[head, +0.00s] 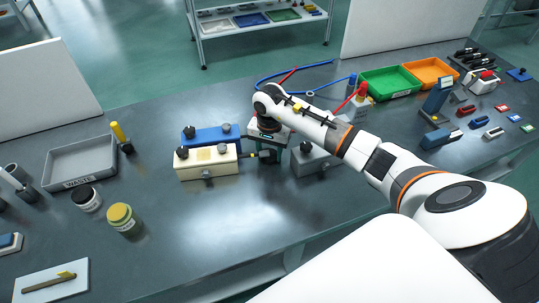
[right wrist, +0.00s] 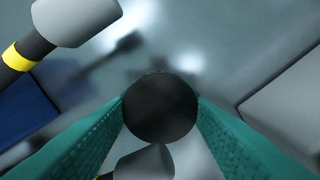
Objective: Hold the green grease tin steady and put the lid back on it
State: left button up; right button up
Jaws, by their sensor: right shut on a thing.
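A small tin with a yellow-green top (head: 122,219) stands upright on the bench at the left in the head view. I cannot tell whether that top is a separate lid. My right gripper (head: 270,154) is far to its right, pointing down among the boxes at the bench's middle. In the right wrist view, its two teal fingers are shut on a dark round thing (right wrist: 160,108), seen end-on. I cannot tell what this thing is, and the head view mostly hides it. My left gripper is not in view.
A black-topped jar (head: 86,198) stands beside the tin, near a grey waste tray (head: 80,160). Cream (head: 207,170), blue (head: 215,134) and grey (head: 312,162) boxes with knobs surround my right gripper. The bench between the tin and front edge is clear.

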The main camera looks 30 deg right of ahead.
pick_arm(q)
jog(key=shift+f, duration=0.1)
pick_arm(e)
jog(key=shift+r, duration=0.15)
jog(key=shift+r+b, duration=0.25)
jog(key=shift+b, duration=0.05)
jog(key=d+b, duration=0.1)
jog(key=d, duration=0.2)
jog(key=shift+s+d+b, duration=0.25)
jog(key=shift+s+b, duration=0.1)
jog(key=shift+s, duration=0.05)
pick_arm(q)
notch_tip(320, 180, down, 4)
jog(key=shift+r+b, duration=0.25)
jog(key=shift+b, duration=0.45)
pick_arm(e)
notch_tip(320, 180, up, 14)
jog(key=shift+d, duration=0.2)
jog(key=shift+s+r, duration=0.1)
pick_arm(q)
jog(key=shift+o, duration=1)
